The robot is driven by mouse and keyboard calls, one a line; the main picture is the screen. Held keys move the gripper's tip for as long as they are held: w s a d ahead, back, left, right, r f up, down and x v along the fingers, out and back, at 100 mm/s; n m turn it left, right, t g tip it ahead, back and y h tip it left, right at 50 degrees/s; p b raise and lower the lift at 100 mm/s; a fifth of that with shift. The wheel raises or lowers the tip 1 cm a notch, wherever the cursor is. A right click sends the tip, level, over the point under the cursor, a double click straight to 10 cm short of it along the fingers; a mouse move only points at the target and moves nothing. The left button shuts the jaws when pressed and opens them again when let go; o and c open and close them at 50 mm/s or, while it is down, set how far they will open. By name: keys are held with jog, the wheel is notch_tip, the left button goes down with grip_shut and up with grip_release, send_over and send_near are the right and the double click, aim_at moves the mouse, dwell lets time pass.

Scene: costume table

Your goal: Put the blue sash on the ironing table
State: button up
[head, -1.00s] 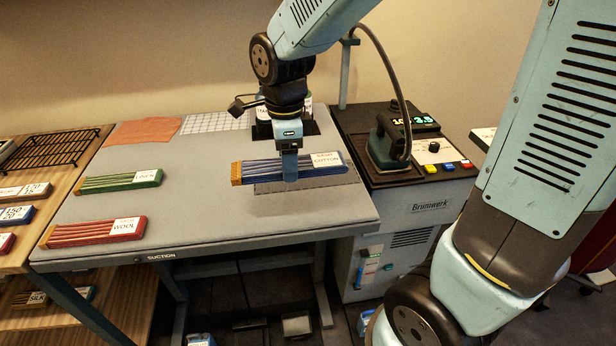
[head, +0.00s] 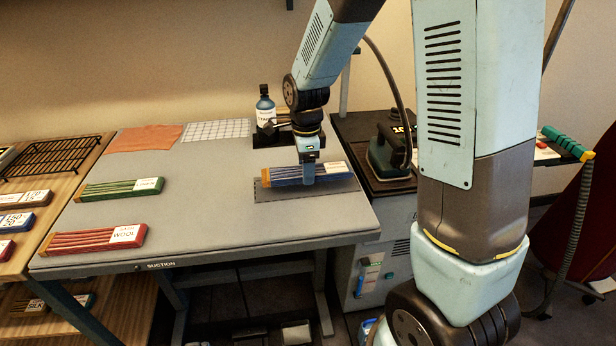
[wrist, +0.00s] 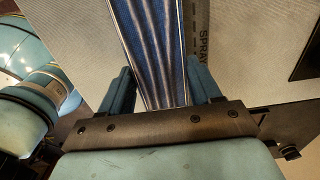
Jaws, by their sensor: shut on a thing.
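The blue sash (head: 283,177) is a flat folded bundle with an orange end at left and a white label at right. My gripper (head: 309,178) is shut on the middle of it, from above. The sash is level, at or just above the dark marked strip (head: 330,190) on the right of the grey ironing table (head: 200,210); I cannot tell whether it touches. In the wrist view the sash (wrist: 155,45) runs between my two fingers, and the strip beside it reads "SPRAY". The sash's underside is hidden.
A green linen bundle (head: 118,188) and a red wool bundle (head: 92,239) lie on the table's left. Orange cloth (head: 143,138) and a checked cloth (head: 217,130) lie at the back. A dark bottle (head: 265,112) and an iron (head: 388,155) stand near. The table's middle is clear.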

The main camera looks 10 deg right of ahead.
jog(key=shift+w+d+f, duration=0.15)
jog(key=shift+w+f, duration=0.1)
jog(key=shift+f, duration=1.6)
jog(key=shift+f, duration=0.1)
jog(key=o, duration=1.2)
jog(key=shift+c, duration=0.2)
